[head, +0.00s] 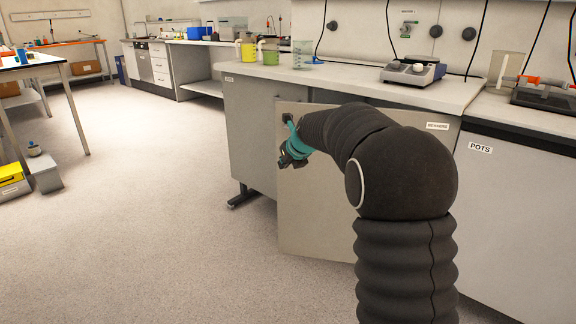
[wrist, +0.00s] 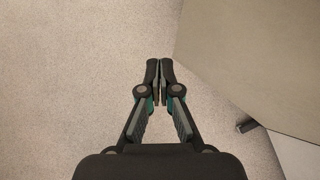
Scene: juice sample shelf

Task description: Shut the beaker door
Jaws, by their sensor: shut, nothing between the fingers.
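The beaker door (head: 310,215) is a flat grey panel low on the bench front, standing open, its free edge at the left. A label reading BEAKERS (head: 437,126) shows near its upper right. My gripper (head: 285,162), dark with teal parts, is at the upper left of the door, close to its free edge. In the wrist view the door (wrist: 250,60) fills the upper right, and my gripper (wrist: 159,66) points at its edge with fingers together and empty. I cannot tell whether the fingers touch the door. My arm hides much of the door's upper part.
The cabinet (head: 250,125) stands behind the door, with the POTS cabinet (head: 520,200) to the right. The bench top (head: 330,78) holds jugs and a scale-like device (head: 413,71). Bare floor (head: 150,220) lies open to the left. A yellow box (head: 12,182) sits far left.

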